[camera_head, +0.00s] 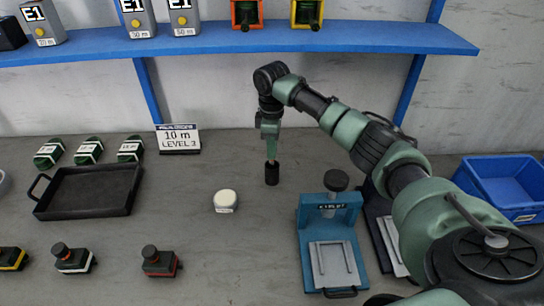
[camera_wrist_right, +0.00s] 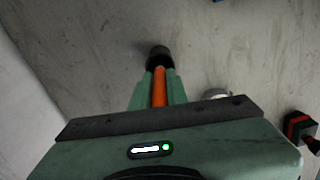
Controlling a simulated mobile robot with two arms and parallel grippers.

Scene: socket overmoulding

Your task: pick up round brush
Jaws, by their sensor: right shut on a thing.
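The round brush shows in the right wrist view as an orange handle (camera_wrist_right: 159,88) between my fingers, with a black round part (camera_wrist_right: 158,56) at its far end. In the head view my right gripper (camera_head: 271,153) points down over the table, shut on the handle. The black cylindrical part (camera_head: 272,174) is below the fingertips, at or just above the grey table. I cannot tell whether it touches the table, or whether it is the brush head or a holder around it. The fingers hide most of the handle. My left gripper is not in view.
A white round pot (camera_head: 225,199) stands left of the brush. A blue press (camera_head: 331,215) stands to the right, near my right arm. A black tray (camera_head: 88,190) lies at left, a blue bin (camera_head: 510,185) at far right. A blue shelf (camera_head: 230,40) runs above.

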